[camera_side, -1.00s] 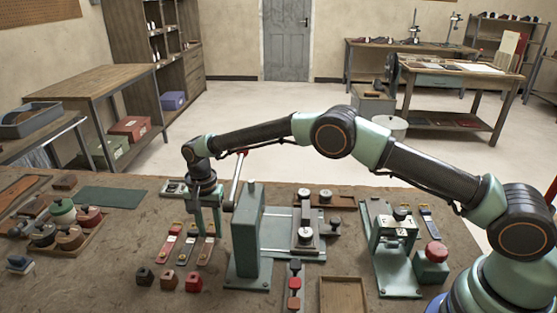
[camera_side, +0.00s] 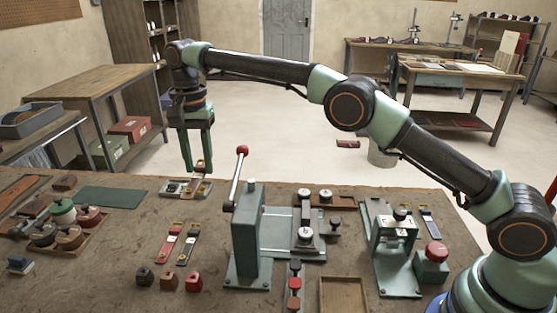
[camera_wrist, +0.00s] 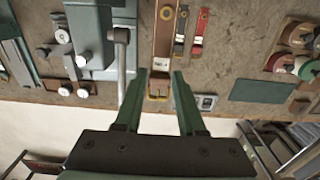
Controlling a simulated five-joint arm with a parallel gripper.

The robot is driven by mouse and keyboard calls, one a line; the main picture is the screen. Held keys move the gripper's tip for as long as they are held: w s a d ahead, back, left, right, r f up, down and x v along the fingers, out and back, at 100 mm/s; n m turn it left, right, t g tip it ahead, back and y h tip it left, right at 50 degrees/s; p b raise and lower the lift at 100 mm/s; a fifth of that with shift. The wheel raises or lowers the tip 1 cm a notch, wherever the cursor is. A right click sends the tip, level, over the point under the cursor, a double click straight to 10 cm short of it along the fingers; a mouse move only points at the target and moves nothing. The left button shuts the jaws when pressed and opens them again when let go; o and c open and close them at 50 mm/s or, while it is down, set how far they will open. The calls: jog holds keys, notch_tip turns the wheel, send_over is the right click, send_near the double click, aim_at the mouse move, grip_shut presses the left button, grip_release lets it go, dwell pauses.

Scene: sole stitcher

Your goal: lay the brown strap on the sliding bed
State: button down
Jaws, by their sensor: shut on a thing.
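The brown strap (camera_wrist: 162,45) lies lengthwise ahead of my gripper (camera_wrist: 160,82) in the wrist view, its near end and buckle between the fingers. My gripper is shut on it. In the side view my gripper (camera_side: 198,170) holds the strap (camera_side: 201,165) in the air above the back edge of the bench, seen small against the things behind. The sliding bed (camera_side: 278,237) appears to be the grey plate with a dark carriage (camera_side: 305,235) and knobs, right of the green post. The strap is apart from it, to its left and higher.
The green stitcher post (camera_side: 246,235) with a red-knobbed lever (camera_side: 236,180) stands between my gripper and the bed. A red strap (camera_side: 170,243) and a dark strap (camera_side: 187,245) lie on the bench. Small blocks (camera_side: 168,280) are in front. A green mat (camera_side: 110,197) lies left.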

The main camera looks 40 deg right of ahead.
jog(key=shift+d+r, duration=0.35)
jog(key=s+d+r, duration=0.3)
jog(key=d+r, duration=0.1)
jog(key=d, duration=0.7)
send_over(306, 213)
notch_tip(306, 213, down, 19)
jog(key=shift+r, duration=0.1)
jog(key=c, duration=0.5)
grip_release()
